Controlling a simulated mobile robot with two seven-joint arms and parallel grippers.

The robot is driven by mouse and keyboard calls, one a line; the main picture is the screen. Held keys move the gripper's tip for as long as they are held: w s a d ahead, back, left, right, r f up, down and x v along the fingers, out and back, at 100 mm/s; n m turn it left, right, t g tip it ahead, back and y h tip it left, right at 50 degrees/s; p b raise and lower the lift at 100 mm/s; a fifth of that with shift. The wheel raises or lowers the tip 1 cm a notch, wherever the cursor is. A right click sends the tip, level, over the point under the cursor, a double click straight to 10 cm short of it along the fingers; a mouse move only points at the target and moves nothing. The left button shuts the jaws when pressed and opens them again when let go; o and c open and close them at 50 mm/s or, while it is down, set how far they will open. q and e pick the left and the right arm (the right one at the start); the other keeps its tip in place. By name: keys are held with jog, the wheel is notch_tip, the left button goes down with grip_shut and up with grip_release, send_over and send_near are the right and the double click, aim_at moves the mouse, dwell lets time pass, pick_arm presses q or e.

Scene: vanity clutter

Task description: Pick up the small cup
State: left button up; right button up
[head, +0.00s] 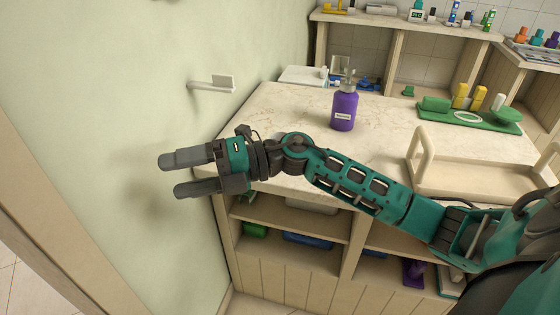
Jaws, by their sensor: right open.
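My right gripper (172,175) is open and empty, with its two grey fingers pointing left toward the green wall. It is in the air beyond the left edge of the vanity counter (275,115). A small, clear, cup-like thing (341,66) shows just behind the purple bottle (344,109) at the back of the counter. Its lower part is hidden, and I cannot tell for sure that it is the small cup. The gripper is well apart from it, to the left and nearer. My left gripper is not in view.
A beige tray with handles (470,183) lies on the right of the counter. Behind it is a green tray (463,119) with yellow and white items. Blue items (369,83) lie behind the bottle. A wall holder (212,85) juts out at left. The counter's left-middle is bare.

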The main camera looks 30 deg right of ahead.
jog(key=w+d+n+g+h+b, duration=0.1)
jog(key=w+d+n+h+b, duration=0.15)
jog(key=d+h, duration=0.8)
jog(key=w+d+n+h+b, duration=0.25)
jog(key=d+h, duration=0.25)
jog(key=d, duration=1)
jog(key=x, duration=0.3)
jog(key=b+x, duration=0.1)
jog(key=x, duration=0.2)
jog(key=shift+w+d, duration=0.2)
jog(key=shift+w, duration=0.05)
jog(key=shift+w+f, duration=0.2)
jog(key=shift+f, duration=0.25)
jog(key=shift+w+d+b+x, duration=0.15)
jog(key=shift+b+x, duration=0.15)
jog(key=shift+x, duration=0.85)
jog(key=shift+w+d+b+x, duration=0.1)
jog(key=shift+b+x, duration=0.15)
jog(key=shift+x, duration=0.9)
jog(key=shift+r, duration=0.15)
jog(key=shift+c, duration=0.5)
jog(key=c, duration=1)
jog(key=shift+o, duration=0.2)
